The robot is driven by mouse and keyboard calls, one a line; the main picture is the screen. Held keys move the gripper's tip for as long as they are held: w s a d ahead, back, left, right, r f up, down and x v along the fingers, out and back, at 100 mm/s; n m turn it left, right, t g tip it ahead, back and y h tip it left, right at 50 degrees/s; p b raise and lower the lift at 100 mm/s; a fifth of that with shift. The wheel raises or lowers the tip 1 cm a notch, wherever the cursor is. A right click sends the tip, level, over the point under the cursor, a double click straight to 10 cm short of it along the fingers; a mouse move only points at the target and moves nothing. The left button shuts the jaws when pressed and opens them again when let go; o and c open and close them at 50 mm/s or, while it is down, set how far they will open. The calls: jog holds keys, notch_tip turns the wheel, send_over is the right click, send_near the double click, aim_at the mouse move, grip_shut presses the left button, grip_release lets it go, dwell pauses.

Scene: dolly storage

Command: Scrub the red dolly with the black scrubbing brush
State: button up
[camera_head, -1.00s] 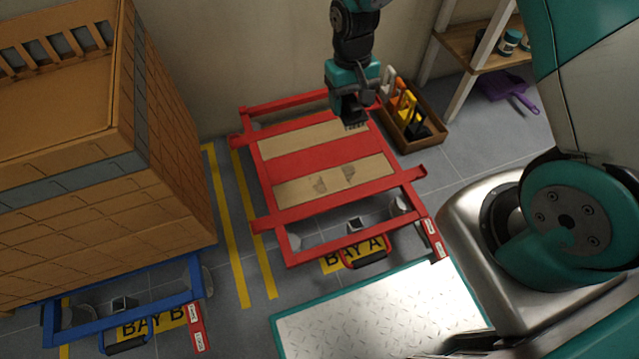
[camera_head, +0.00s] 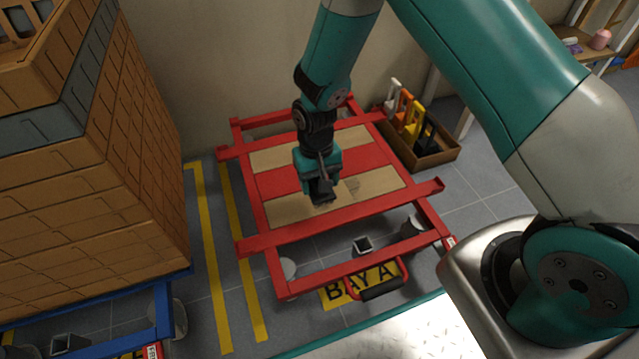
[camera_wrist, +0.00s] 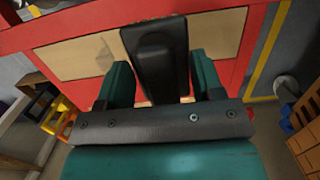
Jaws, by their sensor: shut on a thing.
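The red dolly (camera_head: 292,239) stands on the floor at BAY A, with red beams and tan panels on its deck. Dark smudges show on the front tan panel beside the brush. My gripper (camera_head: 322,180) is over the front tan panel, left of the smudges. It is shut on the black scrubbing brush (camera_head: 322,191), whose underside is at or just above the panel; I cannot tell if it touches. In the wrist view the black brush handle (camera_wrist: 158,60) sits between the two teal fingers of my gripper (camera_wrist: 160,85). The bristles are hidden there.
A wooden crate (camera_head: 437,158) holding several coloured handled tools stands right of the dolly. A blue dolly (camera_head: 164,310) loaded with stacked brown boxes (camera_head: 110,180) stands at left. A shelf is at the back right. Yellow floor lines run between the dollies.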

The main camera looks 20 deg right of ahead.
jog(key=shift+r+p, duration=0.2)
jog(key=shift+p, duration=0.25)
notch_tip(320, 180, down, 8)
jog(key=b, duration=0.3)
jog(key=shift+r+b, duration=0.25)
jog(key=shift+b, duration=0.15)
jog(key=d+p, duration=0.1)
jog(key=d, duration=0.2)
jog(key=d+p, duration=0.1)
jog(key=d, duration=0.3)
jog(key=d+p, duration=0.1)
jog(key=d, duration=0.2)
jog(key=shift+d+r+p, duration=0.25)
jog(key=shift+d+p, duration=0.1)
jog(key=shift+d+f, duration=0.1)
jog(key=shift+d, duration=0.9)
jog(key=shift+a+p, duration=0.7)
jog(key=shift+a, duration=2.5)
jog(key=shift+f, duration=0.5)
